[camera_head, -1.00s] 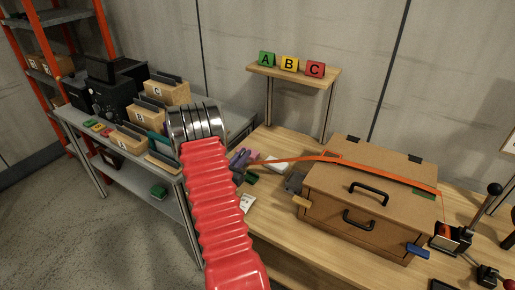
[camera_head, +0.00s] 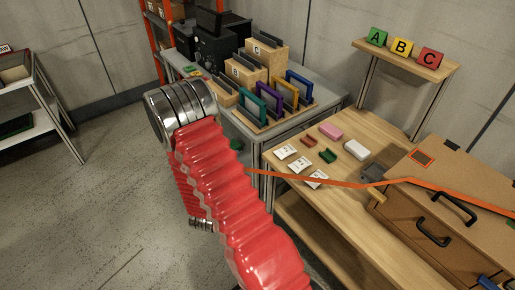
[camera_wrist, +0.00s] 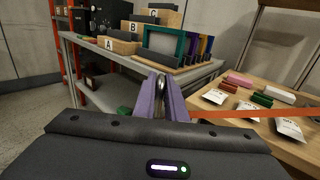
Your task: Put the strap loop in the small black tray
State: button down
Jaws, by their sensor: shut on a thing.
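An orange strap (camera_head: 310,181) runs from the brown case (camera_head: 440,205) on the wooden table, past the table's left edge, and goes behind my arm in the head view. In the wrist view, the strap (camera_wrist: 250,113) reaches the right finger of my gripper (camera_wrist: 161,88). The purple fingers are shut on a small shiny piece at the strap's end, taken to be the strap loop (camera_wrist: 161,84); its shape is mostly hidden. My arm hides the gripper in the head view.
A grey bench (camera_head: 330,102) behind holds lettered boxes and coloured frames (camera_head: 268,100). An A-B-C shelf (camera_head: 410,58) stands at the right. Open floor (camera_head: 80,210) lies left.

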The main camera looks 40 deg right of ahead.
jog(key=w+a+n+t+y, duration=0.2)
jog(key=a+n+t+y, duration=0.3)
jog(key=a, duration=1.9)
jog(key=shift+a+f+t+y, duration=0.2)
jog(key=shift+t+y, duration=0.2)
jog(key=shift+y, duration=0.2)
jog(key=shift+s, duration=0.15)
